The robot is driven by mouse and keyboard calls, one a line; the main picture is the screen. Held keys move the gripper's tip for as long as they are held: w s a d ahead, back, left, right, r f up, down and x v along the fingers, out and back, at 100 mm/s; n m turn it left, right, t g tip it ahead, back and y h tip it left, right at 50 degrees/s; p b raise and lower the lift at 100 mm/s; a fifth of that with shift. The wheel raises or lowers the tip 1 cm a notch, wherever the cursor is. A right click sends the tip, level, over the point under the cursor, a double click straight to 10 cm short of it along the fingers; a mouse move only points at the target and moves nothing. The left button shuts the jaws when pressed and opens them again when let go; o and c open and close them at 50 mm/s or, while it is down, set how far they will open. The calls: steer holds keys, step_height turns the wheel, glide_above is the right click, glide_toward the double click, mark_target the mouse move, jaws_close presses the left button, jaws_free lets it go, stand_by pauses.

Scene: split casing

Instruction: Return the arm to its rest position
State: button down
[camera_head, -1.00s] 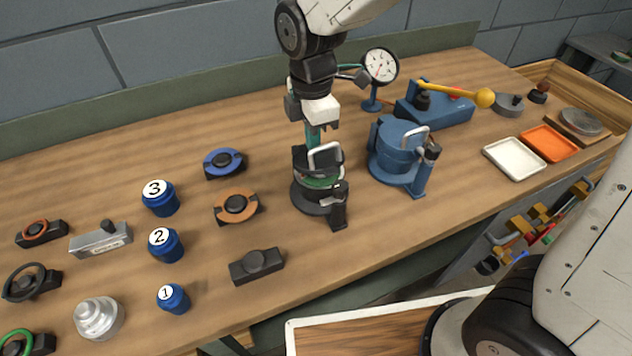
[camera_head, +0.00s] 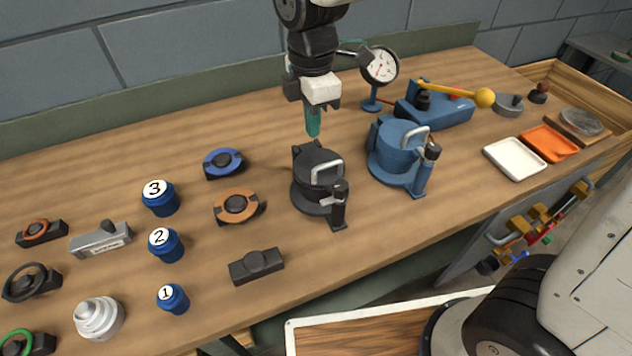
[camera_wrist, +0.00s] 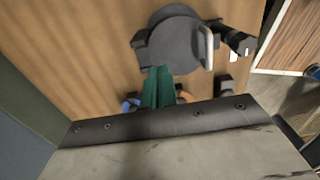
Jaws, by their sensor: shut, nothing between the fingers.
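My gripper (camera_head: 313,122) hangs above the bench, its green fingers pointing down and together, with nothing between them. It is just above and behind the black casing (camera_head: 318,178), apart from it. The casing has a closed black lid with a pale handle and a latch post at its front right. In the wrist view the green fingers (camera_wrist: 157,88) lie over the near edge of the black casing (camera_wrist: 172,42), whose handle and latch show to the right.
A blue casing (camera_head: 396,150) stands close to the right, with a dial gauge (camera_head: 380,66) behind it. A blue press with a yellow lever (camera_head: 450,92), a white tray (camera_head: 514,160) and an orange tray (camera_head: 549,143) are further right. Numbered blue weights (camera_head: 166,245) and several rings stand left.

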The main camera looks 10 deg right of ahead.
steer(key=shift+r, duration=0.9)
steer(key=shift+s+d+f+m, duration=0.1)
steer(key=shift+s+m, duration=0.1)
steer(key=shift+m, duration=0.7)
steer(key=s+d+m, duration=0.1)
steer(key=m, duration=0.1)
steer(key=s+d+m, duration=0.1)
steer(key=s, duration=0.1)
steer(key=shift+d+f+m+g, duration=0.15)
steer(key=shift+f+m+g, duration=0.05)
steer(key=shift+m+g, duration=0.2)
steer(key=s+d+r+m+t, duration=0.1)
steer(key=s+d+r+m, duration=0.2)
steer(key=s+d+m, duration=0.4)
steer(key=s+d+r+m+t, duration=0.1)
steer(key=s+d+r+m, duration=0.2)
steer(key=s+d+m, duration=0.5)
steer(key=shift+s+d+m, duration=0.3)
steer(key=shift+s+d, duration=0.25)
steer(key=shift+d, duration=1)
